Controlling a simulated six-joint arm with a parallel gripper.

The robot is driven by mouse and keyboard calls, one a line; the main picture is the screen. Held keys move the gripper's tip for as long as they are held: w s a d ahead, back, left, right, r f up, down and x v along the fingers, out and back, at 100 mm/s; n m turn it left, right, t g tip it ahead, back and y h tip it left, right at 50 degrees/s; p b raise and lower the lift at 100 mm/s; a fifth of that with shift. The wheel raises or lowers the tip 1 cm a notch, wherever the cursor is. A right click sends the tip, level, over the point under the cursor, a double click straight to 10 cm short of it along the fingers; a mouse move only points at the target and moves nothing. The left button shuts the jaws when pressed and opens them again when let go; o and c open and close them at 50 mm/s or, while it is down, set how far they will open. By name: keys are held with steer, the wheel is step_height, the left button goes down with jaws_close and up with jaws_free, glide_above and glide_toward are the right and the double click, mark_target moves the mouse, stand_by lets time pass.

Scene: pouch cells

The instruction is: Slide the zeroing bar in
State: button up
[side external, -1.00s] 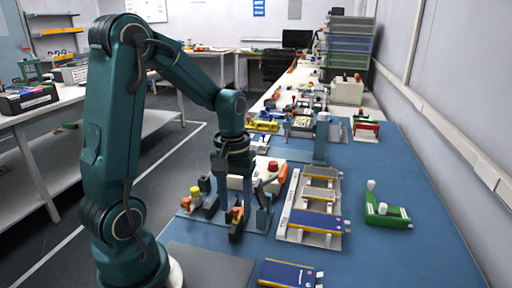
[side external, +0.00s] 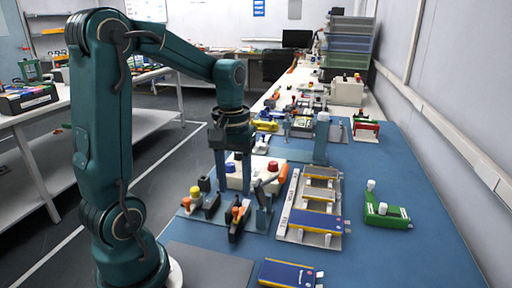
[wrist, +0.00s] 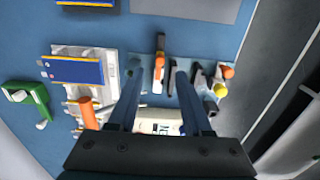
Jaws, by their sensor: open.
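My gripper (side external: 234,188) is open and points down over the fixture plate (side external: 187,213), with nothing seen between its fingers. In the wrist view its fingertips (wrist: 160,73) are apart, on either side of a dark, narrow part with an orange knob (wrist: 160,61). This part shows in the side view as a black block with orange knobs (side external: 236,219). Beside it are a black block with a yellow knob (side external: 195,192) and a blue-grey upright (side external: 264,206). I cannot tell which part is the zeroing bar. The fingers hide part of the fixture.
A white box (side external: 238,178) with a red button (side external: 272,166) stands behind. To the right are a rack (side external: 320,195) with a blue pouch cell (side external: 313,220) and a green fixture (side external: 385,213). Another blue cell (side external: 288,273) lies in front. The mat at far right is clear.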

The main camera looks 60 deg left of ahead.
mark_target(236, 208)
steer(key=m, duration=0.5)
steer(key=shift+f, duration=2.6)
jaws_close()
steer(key=shift+w, duration=0.1)
